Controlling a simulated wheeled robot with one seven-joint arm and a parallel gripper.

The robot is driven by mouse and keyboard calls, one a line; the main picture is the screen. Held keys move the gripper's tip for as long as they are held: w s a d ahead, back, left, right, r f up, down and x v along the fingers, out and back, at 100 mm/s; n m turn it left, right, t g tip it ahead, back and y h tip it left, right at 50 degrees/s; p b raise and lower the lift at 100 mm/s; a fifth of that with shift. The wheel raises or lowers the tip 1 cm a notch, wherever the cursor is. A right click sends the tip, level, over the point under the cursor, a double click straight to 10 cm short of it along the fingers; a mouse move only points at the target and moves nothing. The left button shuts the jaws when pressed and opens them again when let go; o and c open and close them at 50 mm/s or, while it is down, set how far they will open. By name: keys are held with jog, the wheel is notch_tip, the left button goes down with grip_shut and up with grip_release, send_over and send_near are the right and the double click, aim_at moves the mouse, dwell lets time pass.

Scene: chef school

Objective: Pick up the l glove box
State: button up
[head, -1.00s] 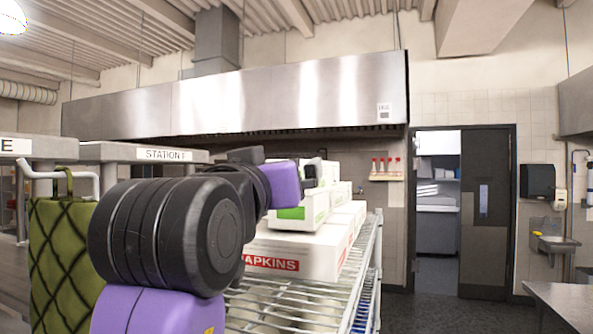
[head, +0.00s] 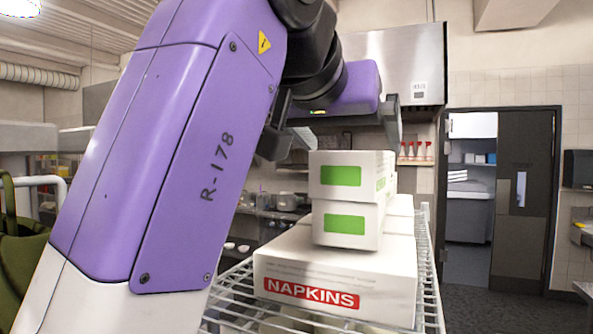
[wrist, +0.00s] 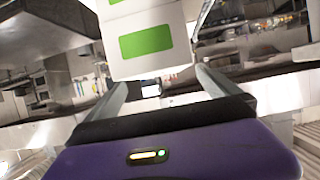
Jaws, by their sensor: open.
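Two white boxes with green labels are stacked: an upper box (head: 380,172) and a lower box (head: 316,222). The "l glove box" name cannot be read on either. They rest on a larger white NAPKINS box (head: 335,262). My gripper (head: 335,140) is open and empty, just above the upper box in the head view, with one finger toward each side. In the wrist view, a green-labelled box (wrist: 180,25) shows beyond and between the open fingers of my gripper (wrist: 160,82). No contact is visible.
The boxes stand on a wire shelf (head: 238,300). More white boxes (head: 399,205) sit close behind and right of the stack. A steel hood (head: 425,60) hangs behind, and a doorway (head: 468,240) is at right.

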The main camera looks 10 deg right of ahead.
jog(key=shift+b+x, duration=0.55)
jog(key=shift+x, duration=2)
jog(key=shift+r, duration=0.2)
jog(key=shift+c, duration=0.2)
jog(key=c, duration=1.7)
jog(key=shift+r, duration=0.1)
